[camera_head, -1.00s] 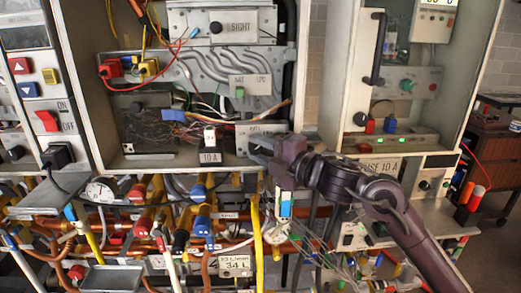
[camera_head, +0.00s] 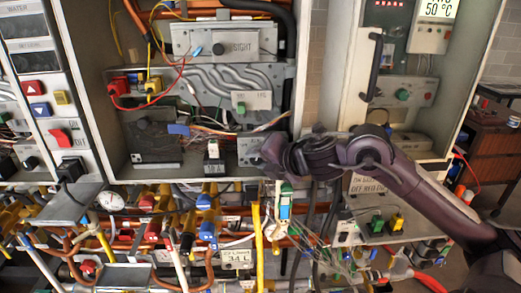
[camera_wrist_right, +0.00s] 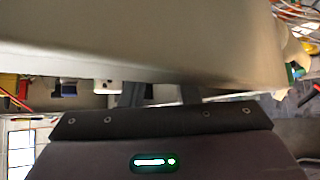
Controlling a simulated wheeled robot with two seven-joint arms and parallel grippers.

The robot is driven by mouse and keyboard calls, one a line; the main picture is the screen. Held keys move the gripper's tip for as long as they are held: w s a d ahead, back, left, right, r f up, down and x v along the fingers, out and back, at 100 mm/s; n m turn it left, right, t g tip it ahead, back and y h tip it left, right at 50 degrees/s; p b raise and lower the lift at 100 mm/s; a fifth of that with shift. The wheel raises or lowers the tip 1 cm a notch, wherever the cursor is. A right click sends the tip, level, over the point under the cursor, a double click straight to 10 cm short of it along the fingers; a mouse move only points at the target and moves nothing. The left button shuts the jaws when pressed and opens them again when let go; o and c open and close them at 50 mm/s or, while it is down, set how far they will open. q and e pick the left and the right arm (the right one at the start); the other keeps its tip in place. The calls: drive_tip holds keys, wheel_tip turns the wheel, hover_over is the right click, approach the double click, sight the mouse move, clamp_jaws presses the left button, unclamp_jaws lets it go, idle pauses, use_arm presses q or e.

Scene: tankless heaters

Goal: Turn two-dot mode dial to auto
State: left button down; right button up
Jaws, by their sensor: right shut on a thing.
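A small pale mode plate (camera_head: 246,146) sits low in the open middle cabinet. Its lettering is too small to read, and its dial is hidden behind my right gripper (camera_head: 257,160). The gripper reaches in from the right across the cabinet's front edge and is shut on the mode dial at the plate's right side. In the right wrist view, the two dark fingers of the gripper (camera_wrist_right: 158,93) pass behind a grey panel edge, so their tips and the dial's pointer and dots are hidden. My left gripper is not in view.
The cabinet's pale right wall (camera_head: 309,80) stands close beside my right wrist. A 10 A fuse block (camera_head: 214,168) is left of the plate. Pipes, valves and loose wires crowd the space below. A second open cabinet with a black handle (camera_head: 375,67) is at right.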

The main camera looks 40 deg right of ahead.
drive_tip(key=shift+n+g+h+p, duration=0.3)
drive_tip(key=shift+g+p, duration=0.1)
drive_tip(key=shift+p, duration=0.2)
drive_tip(key=o, duration=0.7)
